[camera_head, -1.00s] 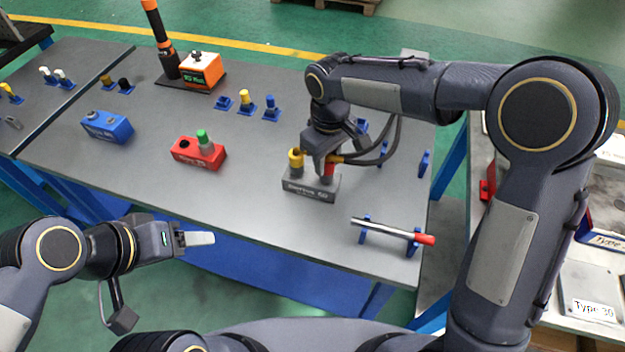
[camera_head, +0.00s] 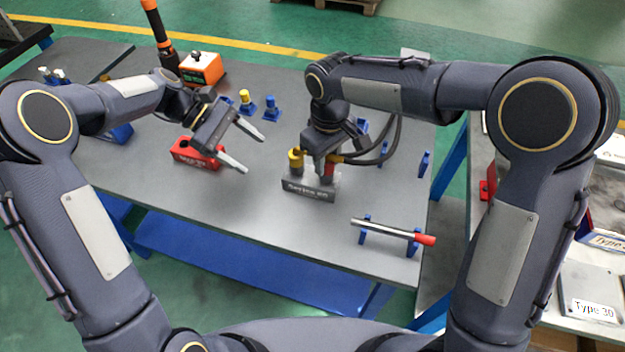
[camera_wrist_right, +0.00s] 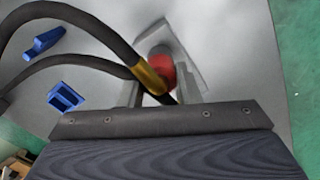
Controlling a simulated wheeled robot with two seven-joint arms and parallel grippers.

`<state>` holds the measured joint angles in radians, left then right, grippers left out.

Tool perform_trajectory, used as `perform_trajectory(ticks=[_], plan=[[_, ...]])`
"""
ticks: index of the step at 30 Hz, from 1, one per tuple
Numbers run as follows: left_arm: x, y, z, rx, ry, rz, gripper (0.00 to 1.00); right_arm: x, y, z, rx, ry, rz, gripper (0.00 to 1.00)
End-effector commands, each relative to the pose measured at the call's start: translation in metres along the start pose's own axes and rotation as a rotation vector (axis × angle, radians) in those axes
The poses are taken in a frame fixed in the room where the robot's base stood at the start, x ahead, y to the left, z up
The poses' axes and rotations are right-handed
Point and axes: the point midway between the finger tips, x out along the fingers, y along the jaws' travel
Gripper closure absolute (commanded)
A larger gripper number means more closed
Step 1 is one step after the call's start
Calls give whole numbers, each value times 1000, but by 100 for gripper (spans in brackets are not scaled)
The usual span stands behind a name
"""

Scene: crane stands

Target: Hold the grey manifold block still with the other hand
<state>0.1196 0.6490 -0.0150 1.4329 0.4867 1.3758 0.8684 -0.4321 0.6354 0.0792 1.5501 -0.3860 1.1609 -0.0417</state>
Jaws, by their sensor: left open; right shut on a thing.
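The grey manifold block (camera_head: 297,190) stands on the table, centre right in the head view, with a yellow-topped fitting (camera_head: 295,160) and a red fitting (camera_head: 328,169) on top. My right gripper (camera_head: 329,157) is directly above its right end, shut on the red fitting, where a black hose with a brass end (camera_wrist_right: 150,78) meets it. In the right wrist view the red fitting (camera_wrist_right: 163,70) sits between the fingers, and part of the grey block (camera_wrist_right: 190,68) shows behind it. My left gripper (camera_head: 254,154) is open and empty, left of the block and apart from it.
A red block (camera_head: 183,153) sits beneath and left of my left gripper. Small blue stands (camera_head: 270,110) with fittings are behind it. A metal rod with a red end (camera_head: 390,229) rests on blue holders in front. An orange box (camera_head: 202,69) stands at the back.

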Motion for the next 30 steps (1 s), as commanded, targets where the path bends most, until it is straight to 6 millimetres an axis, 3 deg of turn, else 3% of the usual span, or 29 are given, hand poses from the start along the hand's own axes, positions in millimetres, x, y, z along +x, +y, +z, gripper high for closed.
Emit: perform_trajectory(ticks=[3, 9, 14, 30], plan=[[18, 14, -16, -84, -57, -23, 31, -1, 0, 0, 0, 2, 0, 95], [32, 22, -26, -144, -97, -40, 31, -1, 0, 0, 0, 2, 0, 95], [45, 22, -24, -146, -100, -41, 31, 0, 0, 0, 0, 2, 0, 95], [112, 19, -18, -145, -98, -40, 31, -1, 0, 0, 0, 1, 0, 95]])
